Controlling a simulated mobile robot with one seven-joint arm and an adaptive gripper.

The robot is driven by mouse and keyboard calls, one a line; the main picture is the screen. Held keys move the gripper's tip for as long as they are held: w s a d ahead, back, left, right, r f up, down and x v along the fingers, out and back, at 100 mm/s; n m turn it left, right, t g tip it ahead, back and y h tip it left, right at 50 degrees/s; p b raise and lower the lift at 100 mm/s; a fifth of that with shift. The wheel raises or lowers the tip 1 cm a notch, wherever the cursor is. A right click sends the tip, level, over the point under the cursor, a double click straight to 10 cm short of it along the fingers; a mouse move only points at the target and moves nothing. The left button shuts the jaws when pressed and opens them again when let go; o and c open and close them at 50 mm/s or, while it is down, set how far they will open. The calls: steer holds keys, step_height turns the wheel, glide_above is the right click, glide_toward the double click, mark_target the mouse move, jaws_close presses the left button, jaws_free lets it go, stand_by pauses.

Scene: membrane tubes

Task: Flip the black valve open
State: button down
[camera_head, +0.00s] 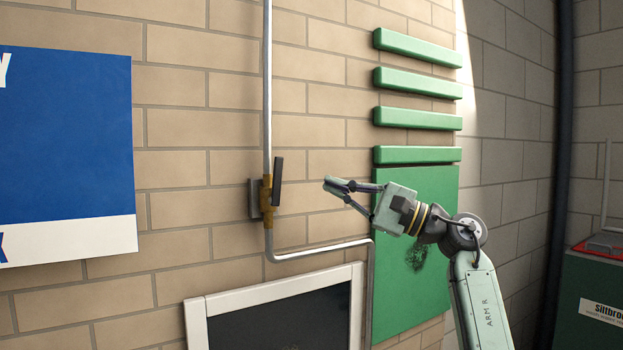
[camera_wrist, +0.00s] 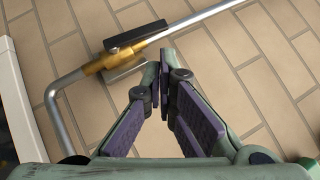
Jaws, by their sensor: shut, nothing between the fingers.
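The black valve handle (camera_head: 278,180) is a flat dark lever on a brass valve body (camera_head: 267,200), fitted in a grey pipe on the brick wall. In the head view the lever stands nearly upright, roughly in line with the vertical pipe. In the wrist view the black lever (camera_wrist: 135,36) lies above the brass body (camera_wrist: 98,62). My gripper (camera_head: 326,183) is to the right of the valve, its fingers pointing left toward it, with a gap between. In the wrist view my gripper (camera_wrist: 163,65) has its fingertips together and empty, just short of the lever.
The pipe (camera_head: 320,248) bends right below the valve, then runs down. A white-framed dark panel (camera_head: 275,292) stands below it. Green slats (camera_head: 418,115) and a green board (camera_head: 440,190) are on the wall behind my arm. A blue sign (camera_head: 65,140) hangs at left.

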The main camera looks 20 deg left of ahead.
steer(key=v, duration=0.3)
steer(key=shift+d+f, duration=0.1)
steer(key=shift+d, duration=0.25)
